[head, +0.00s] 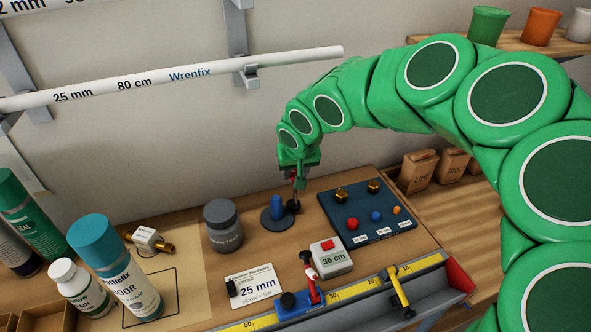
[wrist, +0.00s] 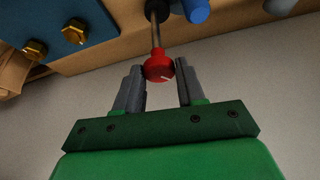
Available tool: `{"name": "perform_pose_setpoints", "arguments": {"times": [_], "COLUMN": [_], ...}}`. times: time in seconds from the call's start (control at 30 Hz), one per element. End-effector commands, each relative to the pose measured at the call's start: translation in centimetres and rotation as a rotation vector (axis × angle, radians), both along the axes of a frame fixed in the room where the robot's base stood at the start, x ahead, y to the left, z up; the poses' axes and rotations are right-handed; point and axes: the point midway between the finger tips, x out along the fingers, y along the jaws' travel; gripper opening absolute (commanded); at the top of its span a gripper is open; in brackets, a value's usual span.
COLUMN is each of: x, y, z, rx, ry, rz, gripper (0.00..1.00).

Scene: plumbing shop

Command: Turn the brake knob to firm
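A red ball-ended handle (wrist: 159,68) on a thin metal rod shows in the wrist view, with a small white mark on it. The rod runs to a dark round base (head: 293,206), seen in the head view. My gripper (wrist: 160,66) has one finger on each side of the red ball, and both appear to touch it. In the head view my gripper (head: 298,180) is over the bench, partly hiding the ball. A blue upright cylinder (head: 277,207) on a dark disc stands just left of the rod. No firm marking is readable, and which part is the brake knob is unclear.
A blue board (head: 368,238) with brass fittings and coloured knobs lies to the right. A grey jar (head: 223,226) stands left. In front are a 36 cm readout (head: 331,258), a 25 mm card (head: 254,287) and a measuring trough (head: 350,292). A white pipe (head: 180,80) hangs behind.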

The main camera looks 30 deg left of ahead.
Motion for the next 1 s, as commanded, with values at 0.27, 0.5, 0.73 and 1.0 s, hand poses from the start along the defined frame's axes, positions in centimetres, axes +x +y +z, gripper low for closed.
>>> {"name": "perform_pose_setpoints", "arguments": {"times": [0.27, 0.5, 0.73, 1.0], "x": [-0.04, -0.03, 0.04, 0.18], "y": [0.03, 0.01, -0.1, -0.13], "z": [0.0, -0.02, -0.03, 0.04], "rx": [0.0, 0.002, 0.001, 0.003], "ry": [0.0, 0.002, 0.002, 0.001], "rz": [0.001, 0.036, 0.145, 0.341], "gripper": [0.07, 0.07, 0.07, 0.07]}}
